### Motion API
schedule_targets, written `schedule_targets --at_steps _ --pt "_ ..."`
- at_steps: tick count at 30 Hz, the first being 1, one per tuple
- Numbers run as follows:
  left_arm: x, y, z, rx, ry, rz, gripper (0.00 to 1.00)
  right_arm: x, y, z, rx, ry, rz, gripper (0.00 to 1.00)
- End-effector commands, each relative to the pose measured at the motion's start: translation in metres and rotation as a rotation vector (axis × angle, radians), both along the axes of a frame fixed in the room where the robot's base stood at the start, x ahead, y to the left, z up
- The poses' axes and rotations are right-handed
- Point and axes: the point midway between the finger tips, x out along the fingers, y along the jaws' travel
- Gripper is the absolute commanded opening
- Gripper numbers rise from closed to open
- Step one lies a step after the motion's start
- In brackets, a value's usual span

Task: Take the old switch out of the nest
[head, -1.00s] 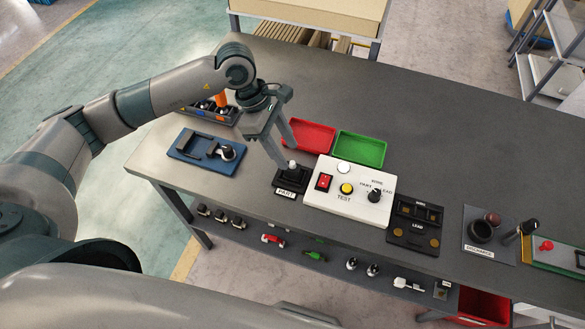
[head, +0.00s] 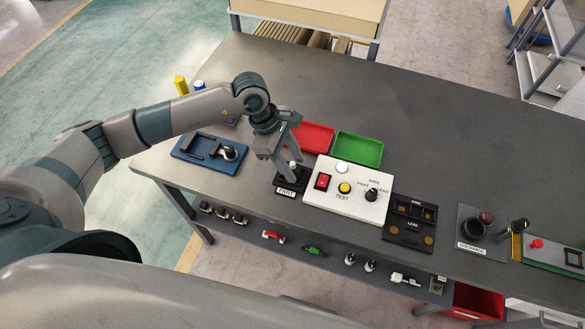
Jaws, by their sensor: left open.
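The nest (head: 290,189) is a small black block with a white "PART" label, on the table just left of the white test box. The old switch stands upright in it, dark with a pale top (head: 293,166). My left gripper (head: 289,163) is open and points down over the nest, its fingers around the switch's top. I cannot tell whether either finger touches it. The fingers hide part of the switch and nest. My right gripper is not in view.
The white test box (head: 369,207) stands close on the right. Red (head: 318,138) and green (head: 358,149) trays lie behind. A blue fixture (head: 190,140) is to the left. Black LEAD (head: 401,234) and DISCHARGE (head: 468,250) stations are at right. The table's back is clear.

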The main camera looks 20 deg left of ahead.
Motion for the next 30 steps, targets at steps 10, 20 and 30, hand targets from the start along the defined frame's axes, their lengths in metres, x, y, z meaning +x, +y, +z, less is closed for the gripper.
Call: schedule_targets --at_steps 10,20,30 --pt "0.000 0.000 0.000 0.000 0.000 0.000 0.33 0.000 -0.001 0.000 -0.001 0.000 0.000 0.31" --pt "0.000 0.000 0.000 0.000 0.000 0.000 0.00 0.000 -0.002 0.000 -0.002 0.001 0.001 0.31" --pt "0.001 0.000 0.010 -0.002 -0.001 -0.001 0.00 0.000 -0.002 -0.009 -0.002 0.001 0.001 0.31"
